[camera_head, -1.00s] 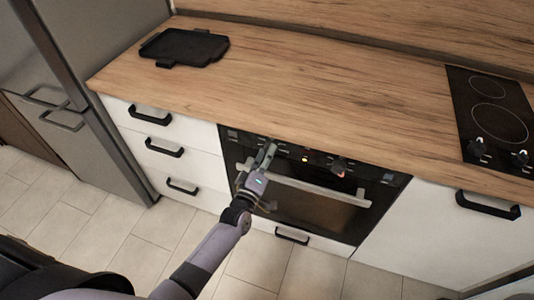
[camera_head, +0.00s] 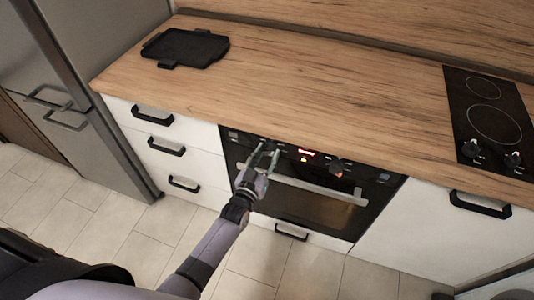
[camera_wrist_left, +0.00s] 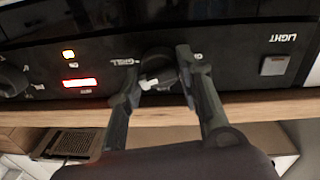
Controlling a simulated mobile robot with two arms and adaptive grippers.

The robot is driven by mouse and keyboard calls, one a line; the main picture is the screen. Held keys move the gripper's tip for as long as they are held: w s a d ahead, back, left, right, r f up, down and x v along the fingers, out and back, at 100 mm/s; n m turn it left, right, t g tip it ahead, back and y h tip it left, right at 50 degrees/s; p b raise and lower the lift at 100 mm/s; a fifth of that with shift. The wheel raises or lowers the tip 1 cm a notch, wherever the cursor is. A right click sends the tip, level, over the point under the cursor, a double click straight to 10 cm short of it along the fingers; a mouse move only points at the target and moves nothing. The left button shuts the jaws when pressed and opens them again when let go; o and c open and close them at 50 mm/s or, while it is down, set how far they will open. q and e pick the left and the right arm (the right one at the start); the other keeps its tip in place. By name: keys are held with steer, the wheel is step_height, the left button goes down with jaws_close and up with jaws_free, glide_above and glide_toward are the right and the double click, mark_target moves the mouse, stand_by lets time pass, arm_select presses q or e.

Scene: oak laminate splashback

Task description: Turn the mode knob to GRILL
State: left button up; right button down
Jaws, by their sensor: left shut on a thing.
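The black mode knob (camera_wrist_left: 158,66) is on the dark oven panel, between the two fingers of my left gripper (camera_wrist_left: 158,72) in the wrist view. The gripper is shut on it. A white mark shows on the knob's lower part. The GRILL label (camera_wrist_left: 124,62) reads upside down just left of the knob; I cannot tell whether the mark lines up with it. In the head view my left gripper (camera_head: 264,155) reaches the left part of the panel, and its fingers mostly hide the knob. My right gripper is out of view.
Another knob (camera_head: 337,167) sits right of the display. The LIGHT button (camera_wrist_left: 274,65) is beside the mode knob. The oven handle (camera_head: 318,189) runs below. A black tray (camera_head: 186,48) lies on the counter.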

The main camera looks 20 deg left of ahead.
arm_select(q)
steer(key=m, duration=0.5)
steer(key=shift+s+f+p, duration=0.1)
steer(key=shift+p, duration=0.25)
steer(key=shift+m, duration=0.4)
steer(key=o, duration=1.1)
steer(key=shift+o, duration=0.2)
steer(key=s+a, duration=0.1)
steer(key=s, duration=1.1)
steer(key=shift+r, duration=0.25)
steer(key=shift+w, duration=0.1)
